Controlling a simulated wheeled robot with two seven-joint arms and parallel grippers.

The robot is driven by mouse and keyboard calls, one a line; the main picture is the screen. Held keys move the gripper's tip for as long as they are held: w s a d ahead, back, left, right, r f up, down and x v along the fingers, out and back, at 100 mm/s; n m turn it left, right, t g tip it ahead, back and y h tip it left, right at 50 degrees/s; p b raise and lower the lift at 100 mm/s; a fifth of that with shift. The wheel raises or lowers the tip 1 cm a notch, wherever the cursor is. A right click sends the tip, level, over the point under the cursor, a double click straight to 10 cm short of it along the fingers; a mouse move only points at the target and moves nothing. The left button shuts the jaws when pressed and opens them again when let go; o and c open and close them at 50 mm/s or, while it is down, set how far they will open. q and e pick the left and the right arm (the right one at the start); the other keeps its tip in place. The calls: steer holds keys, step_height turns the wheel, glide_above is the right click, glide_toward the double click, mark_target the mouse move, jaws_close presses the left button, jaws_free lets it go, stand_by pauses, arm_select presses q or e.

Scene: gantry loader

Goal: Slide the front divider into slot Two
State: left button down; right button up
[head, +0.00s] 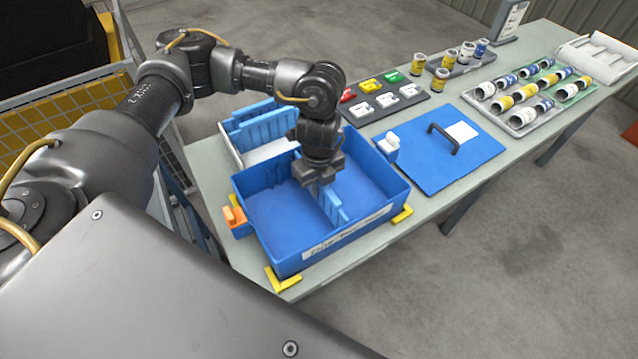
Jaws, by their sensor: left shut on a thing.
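A blue open bin (262,236) stands on the table, with a white label (345,233) on its near wall. My left gripper (322,187) points down into the bin and is shut on a light-blue divider (333,208). The divider stands upright near the middle of the bin, its top partly hidden by the gripper. Whether it sits in a slot or reaches the floor I cannot tell. The slot marks are too small to read. More light-blue dividers (262,127) stand in a white holder (232,146) behind the bin. My right gripper is out of view.
Yellow corner brackets (283,281) and an orange clamp (236,216) sit around the bin; a white clamp (387,143) is on its right. A blue lid (446,160) with a black handle lies to the right. Coloured switches (383,95) and trays of cylinders (520,98) are farther back.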

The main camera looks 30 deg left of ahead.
arm_select(q)
steer(key=shift+f+b, duration=0.5)
steer(key=shift+f, duration=0.4)
jaws_free()
stand_by(0.6)
steer(key=shift+r+p, duration=3.5)
steer(key=shift+p, duration=0.25)
